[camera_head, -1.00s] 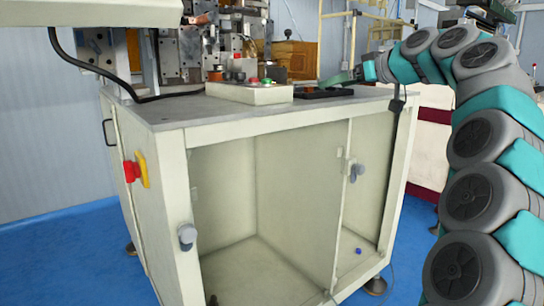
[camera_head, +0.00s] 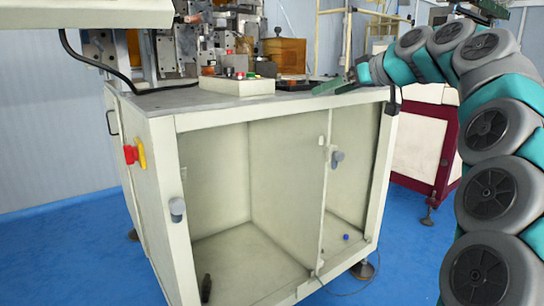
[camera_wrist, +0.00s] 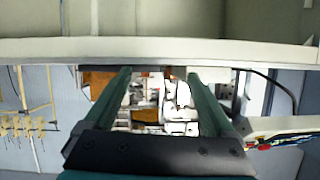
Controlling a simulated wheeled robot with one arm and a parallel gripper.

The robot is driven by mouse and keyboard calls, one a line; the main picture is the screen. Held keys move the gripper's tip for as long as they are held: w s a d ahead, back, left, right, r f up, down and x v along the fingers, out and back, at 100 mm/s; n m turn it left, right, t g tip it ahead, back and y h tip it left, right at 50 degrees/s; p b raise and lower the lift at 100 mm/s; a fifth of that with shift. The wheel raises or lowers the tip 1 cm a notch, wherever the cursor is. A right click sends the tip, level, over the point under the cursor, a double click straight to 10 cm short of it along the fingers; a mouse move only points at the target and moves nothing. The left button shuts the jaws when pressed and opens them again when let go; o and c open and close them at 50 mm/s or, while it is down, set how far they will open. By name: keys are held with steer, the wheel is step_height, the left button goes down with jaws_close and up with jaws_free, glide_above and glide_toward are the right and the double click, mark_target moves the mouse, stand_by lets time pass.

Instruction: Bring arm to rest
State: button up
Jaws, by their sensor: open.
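My gripper (camera_head: 334,86) is at the right end of the machine's worktop (camera_head: 190,97) in the head view, at the end of my raised grey and teal arm. In the wrist view its two green fingers (camera_wrist: 158,73) are spread apart, with nothing held between them. Behind the gap the coil winder's metal parts (camera_wrist: 150,105) show. In the head view the gripper overlaps the dark tray (camera_head: 293,84) on the worktop; I cannot tell the exact distance to either.
The pale open-fronted cabinet (camera_head: 280,118) stands close in front. A control box (camera_head: 237,86) with buttons sits on the worktop. A red emergency switch (camera_head: 130,154) is on the cabinet's left side. A white and dark red cabinet (camera_head: 415,140) stands behind my arm. Blue floor is clear at left.

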steer(key=s+a+f+m+g+h+p, duration=0.1)
steer(key=s+a+f+g+h, duration=0.15)
steer(key=s+a+f, duration=0.5)
steer(key=s+a+f+m+g+h+p, duration=0.15)
steer(key=s+f+g, duration=0.25)
steer(key=s+f, duration=0.75)
steer(key=s+d+f+m+g+h, duration=0.1)
steer(key=s+d+f+g, duration=0.1)
steer(key=s+f, duration=0.4)
steer(key=s+d+f+m+g+h, duration=0.1)
steer(key=s+d+f, duration=0.3)
steer(key=s, duration=0.9)
steer(key=s+d+f+m+g+h+p, duration=0.1)
steer(key=s+d+f+m+g+h, duration=0.1)
steer(key=s+f, duration=0.7)
steer(key=shift+s+d+g, duration=0.45)
steer(key=shift+s, duration=0.1)
steer(key=shift+f, duration=0.1)
